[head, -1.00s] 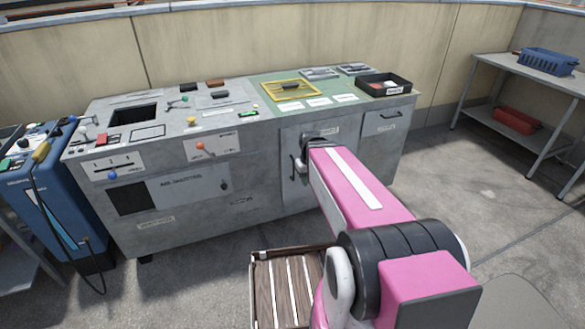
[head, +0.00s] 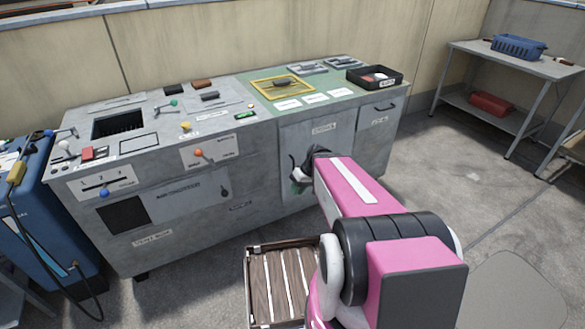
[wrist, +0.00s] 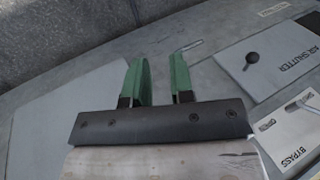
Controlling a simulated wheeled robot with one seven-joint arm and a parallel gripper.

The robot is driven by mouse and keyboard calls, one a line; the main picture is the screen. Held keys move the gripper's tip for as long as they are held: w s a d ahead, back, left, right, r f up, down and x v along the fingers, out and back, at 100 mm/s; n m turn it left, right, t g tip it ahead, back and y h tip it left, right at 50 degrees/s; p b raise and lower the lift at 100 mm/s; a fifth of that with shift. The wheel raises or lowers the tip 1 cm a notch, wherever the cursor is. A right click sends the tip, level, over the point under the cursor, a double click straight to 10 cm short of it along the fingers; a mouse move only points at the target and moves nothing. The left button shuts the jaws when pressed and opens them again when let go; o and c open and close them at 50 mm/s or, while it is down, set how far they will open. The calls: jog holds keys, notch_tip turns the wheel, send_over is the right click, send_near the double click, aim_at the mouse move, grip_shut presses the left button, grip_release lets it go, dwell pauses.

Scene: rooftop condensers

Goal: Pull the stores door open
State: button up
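The stores door (head: 336,135) is a grey panel in the front of the long console, labelled STORES; it looks closed. My gripper (head: 299,186) is at the door's left edge, with its green fingers low and close to the front. In the wrist view the gripper (wrist: 160,80) has its two green fingers apart, with a gap and nothing seen between them. A paler panel (wrist: 55,125), seemingly the stores door, lies left of them. The door's handle cannot be made out now; my gripper covers that area. Whether the fingers touch anything is unclear.
The air shutter panel (head: 180,198) and bypass panel (head: 210,150) lie left of the door. A slatted wooden crate (head: 253,290) stands on the floor before the console. A blue machine (head: 40,210) is at far left. A metal table (head: 515,62) stands right; floor between is clear.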

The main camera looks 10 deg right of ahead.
jog(key=w+d+f+n+t+y, duration=0.4)
jog(key=w+d+n+t+y, duration=0.2)
jog(key=w+d+t+y, duration=0.45)
jog(key=shift+t+h, duration=0.25)
jog(key=shift+h, duration=0.5)
jog(key=x, duration=0.8)
jog(key=w+x, duration=0.1)
jog(key=x, duration=0.3)
jog(key=shift+d+f, duration=0.15)
jog(key=shift+d, duration=0.3)
grip_shut()
